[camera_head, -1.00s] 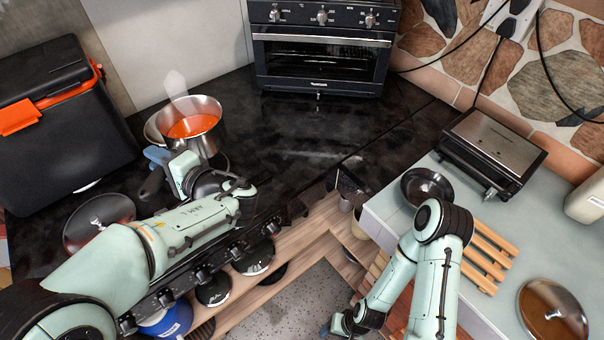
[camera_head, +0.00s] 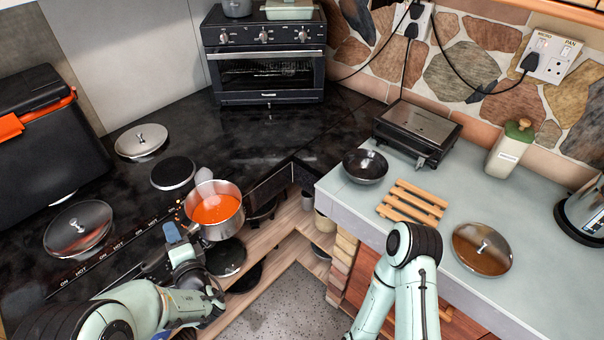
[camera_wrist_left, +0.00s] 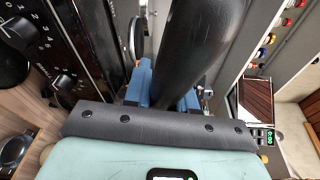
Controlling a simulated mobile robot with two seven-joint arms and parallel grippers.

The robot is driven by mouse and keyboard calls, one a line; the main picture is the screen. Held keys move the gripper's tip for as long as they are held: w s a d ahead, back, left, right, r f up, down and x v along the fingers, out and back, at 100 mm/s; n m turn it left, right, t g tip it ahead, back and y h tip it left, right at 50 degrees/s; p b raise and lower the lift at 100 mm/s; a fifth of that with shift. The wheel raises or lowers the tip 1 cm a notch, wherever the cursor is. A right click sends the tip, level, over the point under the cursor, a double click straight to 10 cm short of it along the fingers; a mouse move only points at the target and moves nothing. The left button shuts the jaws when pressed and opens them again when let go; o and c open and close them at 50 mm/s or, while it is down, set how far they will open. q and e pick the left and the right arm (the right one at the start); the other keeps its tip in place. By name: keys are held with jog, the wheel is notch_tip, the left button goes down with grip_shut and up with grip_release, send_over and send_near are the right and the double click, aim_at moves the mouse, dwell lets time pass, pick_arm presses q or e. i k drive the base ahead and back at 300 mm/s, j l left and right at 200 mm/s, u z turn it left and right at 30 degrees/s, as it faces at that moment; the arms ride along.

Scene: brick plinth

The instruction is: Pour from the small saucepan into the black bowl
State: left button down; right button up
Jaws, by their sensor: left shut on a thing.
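The small saucepan (camera_head: 224,231) is steel and holds orange-red liquid, with a faint pale wisp above it. It looks about level and hangs over the front edge of the black stove counter. My left gripper (camera_head: 178,238) is shut on its handle. In the left wrist view, the dark handle (camera_wrist_left: 200,45) runs between the blue fingers (camera_wrist_left: 140,85). The black bowl (camera_head: 366,170) stands upright on the pale counter, to the right of the saucepan and apart from it; no contents are visible. My right gripper is out of view below the frame.
A wooden slatted rack (camera_head: 412,202), a grill press (camera_head: 418,130) and a glass lid (camera_head: 482,249) are on the pale counter (camera_head: 350,212). A toaster oven (camera_head: 265,70) stands at the back. A bare hob (camera_head: 173,173) and two lids lie on the stove counter.

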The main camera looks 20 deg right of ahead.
aim_at(364, 166)
jog(key=i+j, duration=0.1)
jog(key=j, duration=0.55)
jog(key=i+j, duration=0.15)
jog(key=j, duration=0.15)
jog(key=j+z, duration=0.1)
jog(key=z, duration=0.2)
jog(key=j+z, duration=0.15)
jog(key=z, duration=0.15)
jog(key=i+z, duration=0.1)
jog(key=z, duration=0.9)
